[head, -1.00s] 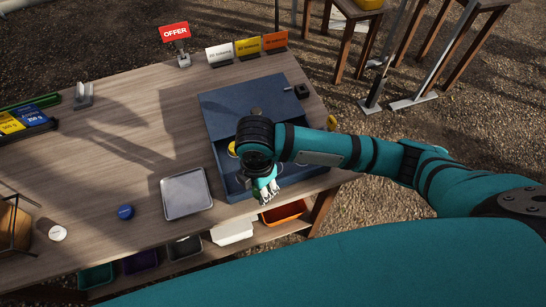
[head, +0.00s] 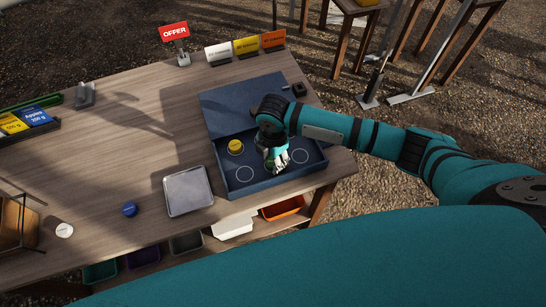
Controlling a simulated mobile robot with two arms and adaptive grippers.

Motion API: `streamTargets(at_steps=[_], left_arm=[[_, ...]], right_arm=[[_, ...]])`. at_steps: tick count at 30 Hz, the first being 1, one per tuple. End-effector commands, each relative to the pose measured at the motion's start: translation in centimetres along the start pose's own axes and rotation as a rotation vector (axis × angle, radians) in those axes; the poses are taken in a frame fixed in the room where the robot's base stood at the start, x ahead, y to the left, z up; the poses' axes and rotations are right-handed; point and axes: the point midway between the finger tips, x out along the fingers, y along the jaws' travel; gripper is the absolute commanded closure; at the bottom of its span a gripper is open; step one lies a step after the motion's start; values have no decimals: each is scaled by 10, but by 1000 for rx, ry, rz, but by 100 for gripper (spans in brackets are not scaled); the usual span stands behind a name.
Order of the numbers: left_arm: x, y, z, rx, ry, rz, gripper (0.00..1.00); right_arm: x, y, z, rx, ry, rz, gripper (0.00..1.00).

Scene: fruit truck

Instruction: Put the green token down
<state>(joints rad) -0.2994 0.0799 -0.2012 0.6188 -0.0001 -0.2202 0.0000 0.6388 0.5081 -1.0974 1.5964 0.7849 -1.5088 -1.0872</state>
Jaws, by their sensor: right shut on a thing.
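My right gripper (head: 275,162) is shut on the green token (head: 270,165), which shows only as a small patch of green at its fingers. It hangs over the open dark blue drawer (head: 282,180) of the box on the table. White circles are marked on the drawer floor. A yellow token (head: 235,146) lies at the drawer's back left. The front-left and right circles are empty. The gripper and wrist cover the middle and back of the drawer. I cannot tell whether the green token touches the floor. My left gripper is not in view.
A grey metal tray (head: 188,191) stands left of the drawer. A blue token (head: 129,209) and a white token (head: 64,230) lie further left on the wooden table (head: 110,180). Price signs (head: 246,46) stand at the back. Coloured bins are below the table.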

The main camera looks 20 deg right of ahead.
Motion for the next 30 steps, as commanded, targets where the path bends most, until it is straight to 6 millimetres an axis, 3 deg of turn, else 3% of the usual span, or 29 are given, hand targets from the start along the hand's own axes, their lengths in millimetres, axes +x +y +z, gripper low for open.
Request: streamTargets(at_steps=[6,7,9,20,23,30], left_arm=[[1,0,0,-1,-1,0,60],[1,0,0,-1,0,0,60],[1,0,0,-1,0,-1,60],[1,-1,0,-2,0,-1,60],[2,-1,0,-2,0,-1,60],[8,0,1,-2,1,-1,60]], right_arm=[[3,0,0,0,0,-1,83],[3,0,0,0,1,0,62],[2,0,0,0,1,0,54],[-4,0,0,0,0,1,54],[-17,1,0,-1,2,2,54],[-68,1,0,-1,1,4,54]])
